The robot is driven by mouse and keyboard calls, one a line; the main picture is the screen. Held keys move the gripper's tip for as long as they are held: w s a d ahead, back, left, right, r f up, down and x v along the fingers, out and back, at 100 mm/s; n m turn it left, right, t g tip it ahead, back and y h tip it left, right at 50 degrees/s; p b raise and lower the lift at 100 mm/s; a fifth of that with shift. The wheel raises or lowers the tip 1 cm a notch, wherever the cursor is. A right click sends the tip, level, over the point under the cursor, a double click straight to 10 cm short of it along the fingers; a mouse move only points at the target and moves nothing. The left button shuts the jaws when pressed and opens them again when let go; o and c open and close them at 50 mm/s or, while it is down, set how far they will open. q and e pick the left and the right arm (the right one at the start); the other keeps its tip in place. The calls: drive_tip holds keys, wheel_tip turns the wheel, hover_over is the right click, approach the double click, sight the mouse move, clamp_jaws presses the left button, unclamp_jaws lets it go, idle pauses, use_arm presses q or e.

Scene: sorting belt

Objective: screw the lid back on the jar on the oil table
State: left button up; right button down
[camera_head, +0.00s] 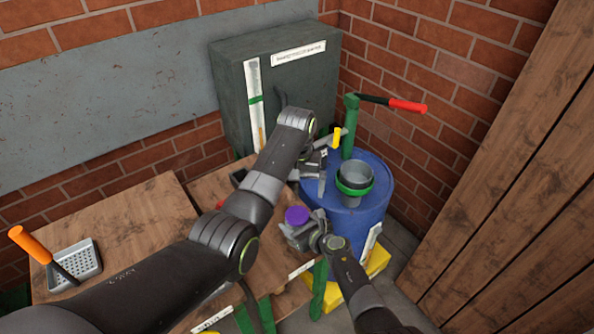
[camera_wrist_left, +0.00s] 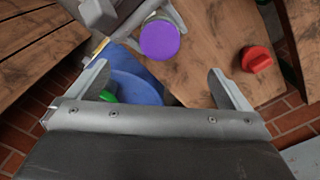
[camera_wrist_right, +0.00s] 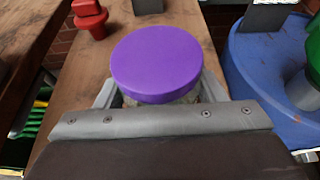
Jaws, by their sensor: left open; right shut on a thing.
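The jar's purple lid (camera_head: 297,215) shows at my right gripper (camera_head: 303,229), in front of the blue drum. In the right wrist view the lid (camera_wrist_right: 156,62) sits on top of a greyish jar body (camera_wrist_right: 188,97), mostly hidden beneath it. My right gripper is shut on the jar, with a finger on each side below the lid. I cannot tell how tight the lid is. In the left wrist view the lid (camera_wrist_left: 159,39) appears beyond the fingers. My left gripper (camera_head: 316,172) is open and empty, above and slightly right of the lid in the head view.
A blue drum (camera_head: 375,200) bears a grey cup with a green band (camera_head: 354,178) and a green pump with a red handle (camera_head: 405,105). A red knob-like thing (camera_wrist_left: 256,60) stands on the wooden table (camera_wrist_left: 215,30). A dark cabinet (camera_head: 228,90) stands behind.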

use_arm(q)
wheel_tip(320, 180, up, 6)
idle(0.4)
use_arm(e)
drive_tip(key=shift+c, duration=1.2)
unclamp_jaws()
drive_tip(key=shift+s+d+r+p, duration=0.2)
drive_tip(key=shift+s+r+p, duration=0.05)
drive_tip(key=shift+p, duration=0.05)
use_arm(q)
drive_tip(key=shift+r+p, duration=1.8)
drive_tip(key=shift+r, duration=0.35)
use_arm(e)
drive_tip(key=v, duration=1.6)
drive_tip(key=shift+s+d, duration=0.2)
drive_tip(key=shift+s, duration=0.1)
